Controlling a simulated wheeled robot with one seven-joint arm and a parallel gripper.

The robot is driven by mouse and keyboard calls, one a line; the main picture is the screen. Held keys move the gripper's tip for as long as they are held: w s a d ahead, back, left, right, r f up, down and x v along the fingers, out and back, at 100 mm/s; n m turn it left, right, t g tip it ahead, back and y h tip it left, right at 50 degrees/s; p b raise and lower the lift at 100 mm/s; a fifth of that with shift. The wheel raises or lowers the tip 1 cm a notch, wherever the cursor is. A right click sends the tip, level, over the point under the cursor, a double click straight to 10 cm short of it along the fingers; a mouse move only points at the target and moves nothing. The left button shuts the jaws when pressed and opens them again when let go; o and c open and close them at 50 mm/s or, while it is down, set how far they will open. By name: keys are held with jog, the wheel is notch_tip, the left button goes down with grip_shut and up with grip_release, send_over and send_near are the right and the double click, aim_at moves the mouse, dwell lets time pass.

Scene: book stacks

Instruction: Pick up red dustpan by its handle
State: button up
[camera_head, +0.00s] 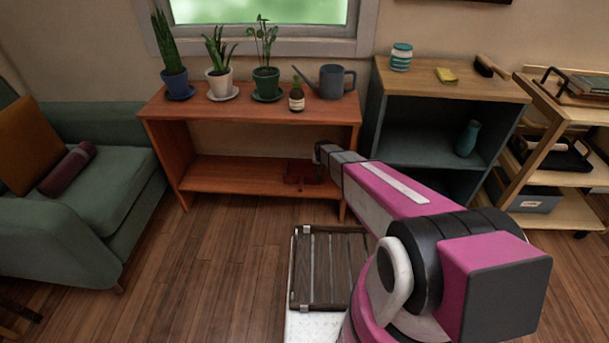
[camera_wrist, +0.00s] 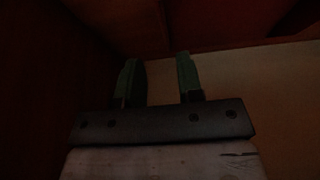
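A dark red shape, which looks like the red dustpan (camera_head: 300,173), lies on the lower shelf of the orange-brown console, near its right end. It is in shadow, and I cannot make out its handle. My arm reaches to the right part of that console, and my gripper is hidden in the head view. In the wrist view my gripper (camera_wrist: 159,78) has its two green fingers apart, with nothing visible between them. Dark reddish surfaces surround them at the left and top. I cannot tell whether any of these is the dustpan.
The console (camera_head: 250,107) holds several potted plants and a watering can (camera_head: 332,82) on top. A teal shelf unit (camera_head: 430,149) stands close on its right, beside a wooden cart (camera_head: 558,205). A green sofa (camera_head: 110,190) is at left.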

jog(key=x, duration=0.7)
jog(key=shift+a+f, duration=0.2)
jog(key=shift+a, duration=0.15)
jog(key=shift+f, duration=0.25)
dwell(0.4)
grip_shut()
